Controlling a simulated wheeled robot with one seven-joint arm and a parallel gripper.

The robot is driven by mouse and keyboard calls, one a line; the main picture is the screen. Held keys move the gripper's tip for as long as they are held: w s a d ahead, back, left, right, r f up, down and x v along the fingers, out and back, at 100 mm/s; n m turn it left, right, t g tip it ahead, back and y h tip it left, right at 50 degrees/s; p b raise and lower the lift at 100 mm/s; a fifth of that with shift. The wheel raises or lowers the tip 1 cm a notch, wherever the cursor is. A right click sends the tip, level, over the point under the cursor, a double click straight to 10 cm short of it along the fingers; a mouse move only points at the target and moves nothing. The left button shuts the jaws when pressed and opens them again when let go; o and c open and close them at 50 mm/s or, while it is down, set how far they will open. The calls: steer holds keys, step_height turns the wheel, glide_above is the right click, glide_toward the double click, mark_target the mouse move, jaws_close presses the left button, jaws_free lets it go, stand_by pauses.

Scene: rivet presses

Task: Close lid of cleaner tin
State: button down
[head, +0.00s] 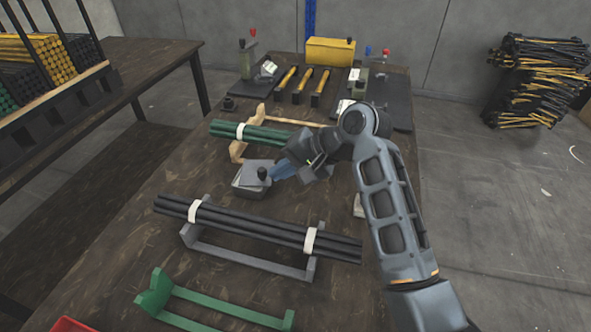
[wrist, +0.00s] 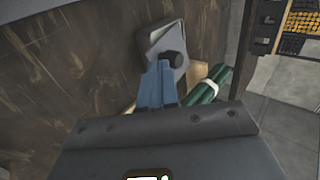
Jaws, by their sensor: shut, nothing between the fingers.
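The cleaner tin (head: 248,189) is a small grey box on the wooden table, left of my gripper. Its grey lid (head: 252,170) with a black knob (head: 262,174) lies over its top and looks askew to the tin. I cannot tell whether it is fully seated. The tin (wrist: 147,36) and the knob (wrist: 174,58) also show in the wrist view. My gripper (head: 277,174) has blue fingers, shut and empty, with their tips beside the knob and lid edge. Whether they touch the lid is unclear. The fingers (wrist: 160,66) hide part of the tin's near side in the wrist view.
A bundle of green rods (head: 250,134) lies on a wooden cradle behind the tin. Black rods (head: 255,228) rest on a grey cradle in front. A green cradle (head: 215,305) stands empty nearer. The table left of the tin is clear.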

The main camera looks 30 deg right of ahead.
mark_target(253, 184)
steer(key=shift+w+a, duration=0.1)
stand_by(0.3)
steer(key=shift+a+r+p, duration=0.25)
steer(key=shift+a+p, duration=0.05)
steer(key=shift+p, duration=0.55)
steer(key=shift+s+a+m+p, duration=0.3)
steer(key=shift+a+p, duration=0.25)
steer(key=shift+p, duration=0.7)
steer(key=shift+a+m+t+h+p, duration=0.3)
steer(key=shift+a+t+p, duration=0.1)
steer(key=shift+p, duration=0.4)
steer(key=shift+a+f, duration=0.25)
